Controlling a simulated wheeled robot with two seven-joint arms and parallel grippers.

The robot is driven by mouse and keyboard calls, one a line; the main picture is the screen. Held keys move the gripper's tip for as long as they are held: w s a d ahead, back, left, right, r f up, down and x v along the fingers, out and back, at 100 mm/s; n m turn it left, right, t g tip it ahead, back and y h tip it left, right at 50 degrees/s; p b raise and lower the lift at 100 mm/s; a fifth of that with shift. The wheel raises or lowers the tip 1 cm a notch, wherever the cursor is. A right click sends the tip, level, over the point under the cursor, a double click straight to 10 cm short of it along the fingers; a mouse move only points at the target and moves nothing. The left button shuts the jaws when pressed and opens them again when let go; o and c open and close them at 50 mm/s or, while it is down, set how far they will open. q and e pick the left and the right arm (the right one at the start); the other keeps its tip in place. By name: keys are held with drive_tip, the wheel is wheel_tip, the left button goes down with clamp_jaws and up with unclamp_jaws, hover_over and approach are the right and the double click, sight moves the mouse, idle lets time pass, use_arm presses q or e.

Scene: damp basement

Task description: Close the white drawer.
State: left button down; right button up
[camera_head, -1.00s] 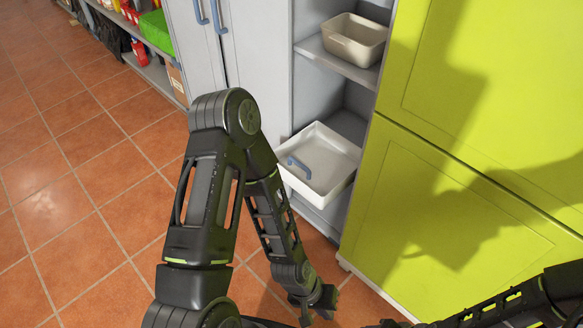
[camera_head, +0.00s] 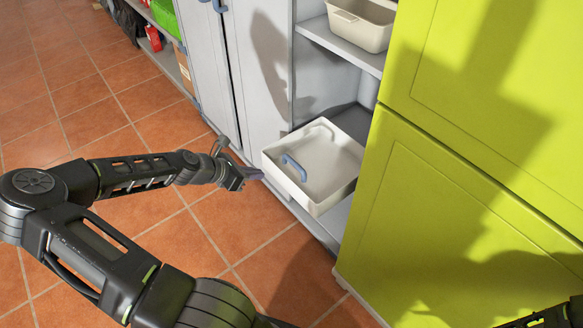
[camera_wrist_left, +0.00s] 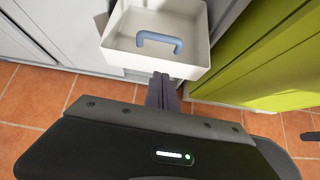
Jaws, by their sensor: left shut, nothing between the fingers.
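The white drawer (camera_head: 318,165) is a shallow open box jutting out of the lower bay of the grey cabinet. My right gripper is not in view.
A beige bin (camera_head: 362,22) sits on the shelf (camera_head: 340,48) above the drawer. A lime-green cabinet (camera_head: 470,190) stands close on the right. Grey doors with blue handles (camera_head: 219,5) are on the left. The tiled floor (camera_head: 60,120) is clear.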

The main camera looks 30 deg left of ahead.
use_arm(q)
drive_tip(key=shift+s+a+r, duration=0.1)
drive_tip(key=shift+a+r, duration=0.05)
drive_tip(key=shift+a, duration=0.3)
drive_tip(key=w+r+b+x, duration=0.2)
drive_tip(key=b+x, duration=0.1)
drive_tip(key=x, duration=0.9)
drive_tip(key=shift+w+d, duration=0.15)
drive_tip(key=shift+d, duration=0.1)
drive_tip(key=shift+w, duration=0.1)
